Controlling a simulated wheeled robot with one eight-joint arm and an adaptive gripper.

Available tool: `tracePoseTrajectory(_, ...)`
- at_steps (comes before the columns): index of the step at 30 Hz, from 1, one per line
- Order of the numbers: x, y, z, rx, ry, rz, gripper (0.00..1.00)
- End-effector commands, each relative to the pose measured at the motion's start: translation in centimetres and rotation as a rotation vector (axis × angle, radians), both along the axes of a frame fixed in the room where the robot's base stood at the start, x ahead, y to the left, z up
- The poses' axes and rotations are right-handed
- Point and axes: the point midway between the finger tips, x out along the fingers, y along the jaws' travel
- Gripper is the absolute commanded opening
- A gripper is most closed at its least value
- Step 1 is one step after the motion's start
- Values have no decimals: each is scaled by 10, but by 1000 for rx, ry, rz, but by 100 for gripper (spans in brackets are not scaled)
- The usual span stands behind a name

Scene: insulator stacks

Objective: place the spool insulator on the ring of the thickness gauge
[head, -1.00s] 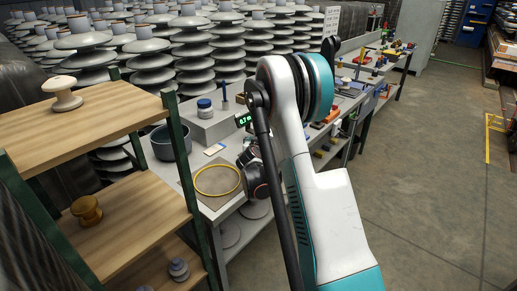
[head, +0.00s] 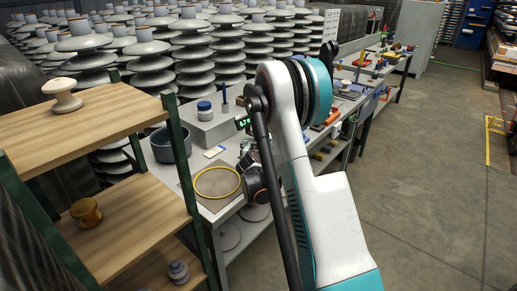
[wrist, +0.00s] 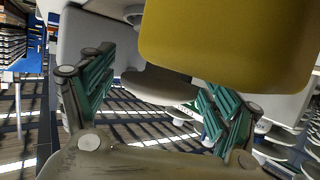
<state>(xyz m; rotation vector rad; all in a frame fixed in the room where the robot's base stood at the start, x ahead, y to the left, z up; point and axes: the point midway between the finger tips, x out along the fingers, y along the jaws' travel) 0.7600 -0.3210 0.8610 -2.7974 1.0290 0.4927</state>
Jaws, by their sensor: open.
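Three spool-shaped insulators stand on the wooden shelves at left in the head view: a white one (head: 63,96) on top, a brown one (head: 86,212) on the middle shelf and a grey one (head: 178,271) low down. A yellow ring (head: 217,182) lies on a mat on the grey bench. A small green-lit display (head: 243,122) shows behind it; its link to the ring is unclear.
A dark pot (head: 170,143) and a blue-lidded jar (head: 205,110) stand near the ring. A large yellow surface (wrist: 225,45), unclear what, fills the upper wrist view. Green shelf posts (head: 185,155) stand between shelves and bench. Open floor (head: 430,190) lies at right.

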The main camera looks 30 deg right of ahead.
Motion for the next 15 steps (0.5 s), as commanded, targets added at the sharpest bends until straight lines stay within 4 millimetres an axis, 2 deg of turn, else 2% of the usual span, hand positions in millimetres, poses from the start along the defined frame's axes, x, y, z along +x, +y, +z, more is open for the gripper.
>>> tracePoseTrajectory(15,-68,59,35,0,0,1,81)
